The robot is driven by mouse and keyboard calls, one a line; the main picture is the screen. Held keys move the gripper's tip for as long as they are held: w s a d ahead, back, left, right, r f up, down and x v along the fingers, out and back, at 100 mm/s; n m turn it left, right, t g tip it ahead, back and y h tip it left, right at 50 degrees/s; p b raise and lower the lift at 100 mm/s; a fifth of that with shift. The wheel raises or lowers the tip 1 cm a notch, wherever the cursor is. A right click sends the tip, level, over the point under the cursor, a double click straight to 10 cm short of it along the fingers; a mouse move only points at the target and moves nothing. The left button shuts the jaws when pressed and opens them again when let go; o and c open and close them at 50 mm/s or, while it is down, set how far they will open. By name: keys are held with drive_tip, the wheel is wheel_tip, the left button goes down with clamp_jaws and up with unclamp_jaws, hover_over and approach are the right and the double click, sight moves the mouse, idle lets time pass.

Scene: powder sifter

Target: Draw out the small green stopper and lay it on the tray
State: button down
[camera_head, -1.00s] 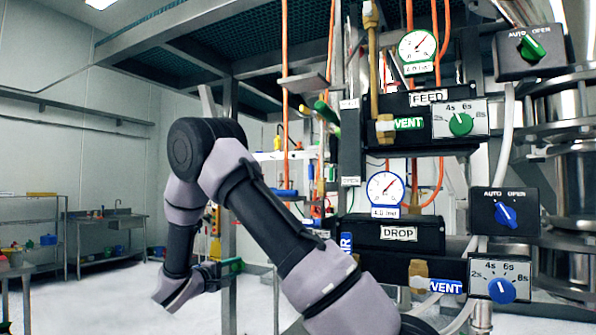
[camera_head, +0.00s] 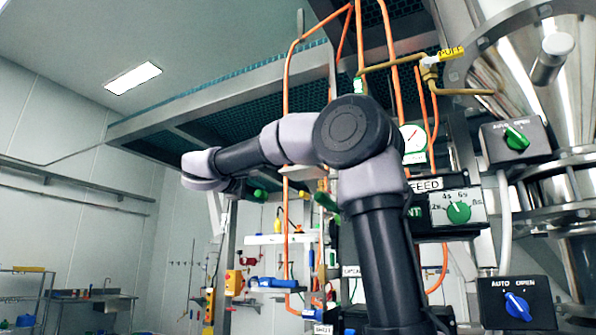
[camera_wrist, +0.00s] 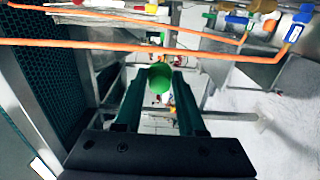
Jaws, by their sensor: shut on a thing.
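The small green stopper (camera_wrist: 160,79) shows as a bright green round shape between the dark green fingers of my gripper (camera_wrist: 159,86) in the wrist view. The gripper is shut on it, and open space shows behind it. In the head view my gripper (camera_head: 257,193) is at the end of my bent arm, left of the panel, with green showing at its tip. A small pale flat plate (camera_head: 304,172), to the right of the gripper, may be the tray; I cannot tell for sure.
Orange pipes (camera_head: 287,110) run upright near the gripper, and a green handle (camera_head: 325,201) sticks out by the panel. The FEED dial box (camera_head: 458,209) is on the right. A white shelf (camera_head: 280,238) with small items lies lower behind.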

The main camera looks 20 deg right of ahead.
wheel_tip(320, 180, up, 16)
hover_over(307, 172)
drive_tip(key=shift+w+d+f, duration=0.1)
drive_tip(key=shift+w+f, duration=0.05)
drive_tip(key=shift+f, duration=0.9)
drive_tip(key=shift+w+d+f, duration=0.1)
drive_tip(key=shift+w+f, duration=0.05)
drive_tip(key=shift+f, duration=0.85)
drive_tip(key=shift+w+d+f, duration=0.1)
drive_tip(key=shift+w+f, duration=0.05)
drive_tip(key=shift+f, duration=0.9)
drive_tip(key=shift+c, duration=2.1)
unclamp_jaws()
drive_tip(key=shift+a, duration=0.15)
drive_tip(key=v, duration=1)
drive_tip(key=shift+s+a, duration=0.2)
drive_tip(key=shift+s, duration=0.15)
